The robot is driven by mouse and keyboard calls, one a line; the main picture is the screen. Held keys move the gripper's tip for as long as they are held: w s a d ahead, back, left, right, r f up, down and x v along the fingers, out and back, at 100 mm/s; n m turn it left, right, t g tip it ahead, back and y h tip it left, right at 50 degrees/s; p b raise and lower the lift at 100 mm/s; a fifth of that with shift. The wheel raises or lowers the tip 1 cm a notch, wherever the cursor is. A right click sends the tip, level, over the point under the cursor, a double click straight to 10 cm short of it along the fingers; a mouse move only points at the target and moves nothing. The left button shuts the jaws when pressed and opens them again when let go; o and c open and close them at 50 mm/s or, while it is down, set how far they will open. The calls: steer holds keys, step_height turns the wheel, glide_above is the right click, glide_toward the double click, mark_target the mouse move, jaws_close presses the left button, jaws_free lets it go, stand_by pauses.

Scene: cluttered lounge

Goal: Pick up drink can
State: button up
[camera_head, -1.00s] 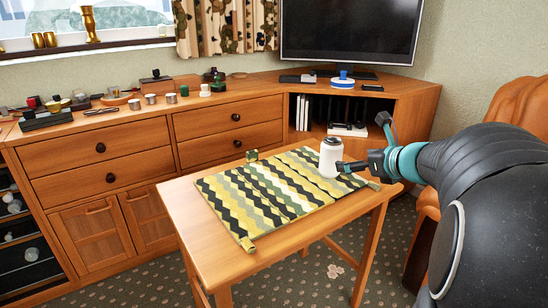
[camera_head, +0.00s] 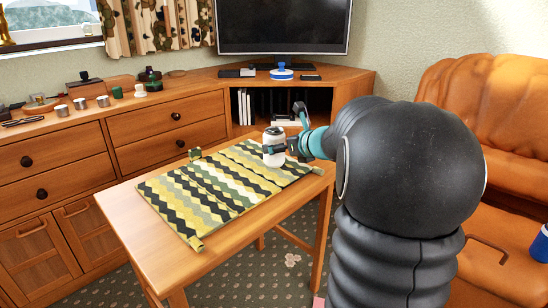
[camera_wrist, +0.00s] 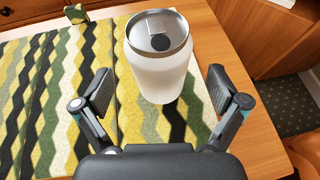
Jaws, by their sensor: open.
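The drink can (camera_head: 274,157) is white with a silver top and stands upright on the zigzag-patterned cloth (camera_head: 190,195) on the small wooden table. In the wrist view the can (camera_wrist: 160,75) stands just beyond my gripper, centred between its spread fingers. My gripper (camera_wrist: 164,92) is open, one finger to the left of the can and one to the right. In the head view my gripper (camera_head: 284,148) is at the can, and a dark finger crosses in front of the can's side.
The wooden table (camera_head: 130,215) has bare wood around the cloth. A long drawer unit (camera_head: 140,125) with small items on top stands behind it, with a television (camera_head: 283,22) at the back. A brown leather armchair (camera_head: 480,90) is at the right.

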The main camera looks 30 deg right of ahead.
steer(key=x, duration=0.3)
steer(key=shift+w+a+f, duration=0.1)
steer(key=shift+w+f, duration=0.1)
steer(key=shift+w, duration=0.15)
steer(key=shift+c, duration=0.3)
steer(key=c, duration=1)
